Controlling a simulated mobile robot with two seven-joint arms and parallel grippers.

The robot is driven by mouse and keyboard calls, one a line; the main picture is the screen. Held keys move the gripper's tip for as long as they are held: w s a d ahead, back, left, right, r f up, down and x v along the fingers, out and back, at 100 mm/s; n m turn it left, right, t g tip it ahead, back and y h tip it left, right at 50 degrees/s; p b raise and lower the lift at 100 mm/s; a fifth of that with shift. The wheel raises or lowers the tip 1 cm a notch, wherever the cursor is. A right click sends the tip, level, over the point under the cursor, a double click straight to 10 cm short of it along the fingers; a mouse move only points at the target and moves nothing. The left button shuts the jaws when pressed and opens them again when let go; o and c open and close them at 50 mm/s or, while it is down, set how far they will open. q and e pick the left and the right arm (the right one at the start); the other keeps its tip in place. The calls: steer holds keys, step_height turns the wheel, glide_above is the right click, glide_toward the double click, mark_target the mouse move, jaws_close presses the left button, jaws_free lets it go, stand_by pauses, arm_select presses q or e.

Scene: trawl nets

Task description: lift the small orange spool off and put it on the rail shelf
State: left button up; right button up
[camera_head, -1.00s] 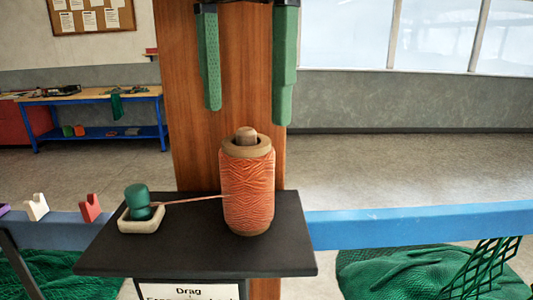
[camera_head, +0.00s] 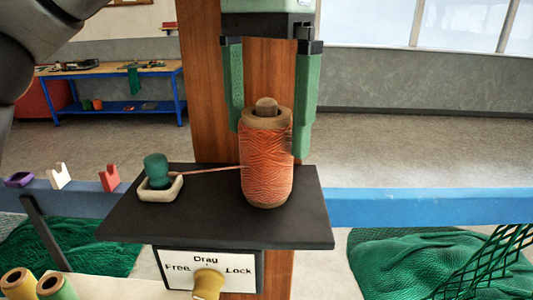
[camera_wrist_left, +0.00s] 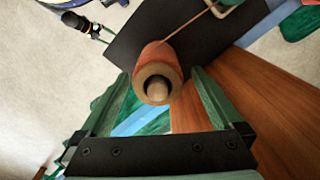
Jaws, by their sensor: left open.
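The orange spool (camera_head: 267,165) stands upright on a black shelf (camera_head: 225,222), its brown core end on top. An orange strand runs left from it to a small green knob-topped piece (camera_head: 156,170) in a pale dish. My left gripper (camera_head: 268,142) is open above the spool, its green fingers hanging down on either side of the spool's top. In the left wrist view the spool (camera_wrist_left: 159,80) shows end-on between the two open fingers (camera_wrist_left: 157,85). I cannot tell whether a finger touches it. My right gripper is not in view.
A wooden post (camera_head: 211,100) rises behind the shelf. A blue rail (camera_head: 420,207) crosses behind it, with red and white notched holders (camera_head: 60,176) at left. A Free-Drag-Lock panel with a yellow knob (camera_head: 208,284) sits below. Green nets (camera_head: 430,262) lie beneath the rail.

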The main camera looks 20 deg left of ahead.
mark_target(266, 166)
arm_select(q)
steer(key=shift+s+f, duration=0.1)
steer(key=shift+f, duration=2.8)
steer(key=shift+c, duration=0.2)
steer(key=c, duration=1.4)
